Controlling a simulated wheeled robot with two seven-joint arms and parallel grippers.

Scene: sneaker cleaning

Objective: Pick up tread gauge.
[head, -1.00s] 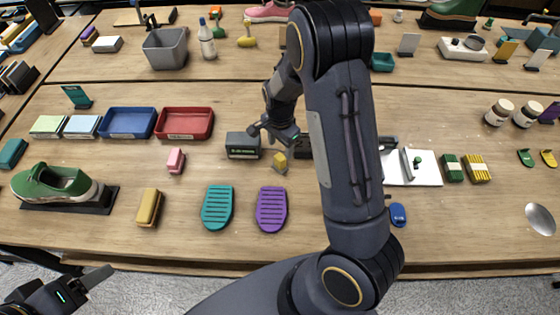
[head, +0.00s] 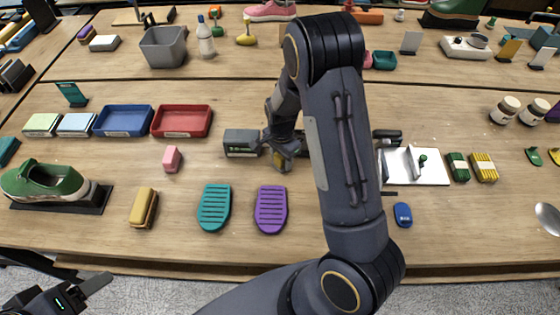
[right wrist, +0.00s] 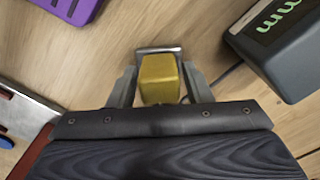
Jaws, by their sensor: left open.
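The tread gauge is a small yellow block (head: 279,163) on the table, beside a dark grey display box (head: 241,142). In the right wrist view, the yellow block (right wrist: 159,80) has a metal plate at its far end. The display box (right wrist: 285,45) is at upper right there, with green digits. My right gripper (head: 281,148) is low over the gauge, its fingers (right wrist: 160,88) on either side of the block with narrow gaps. My left gripper (head: 92,287) is open and empty at lower left, off the table's front edge.
Purple (head: 271,209) and teal (head: 214,208) ridged soles lie in front of the gauge. A pink block (head: 172,159) and red tray (head: 181,121) are left. A white board (head: 430,172) is right, behind my right arm.

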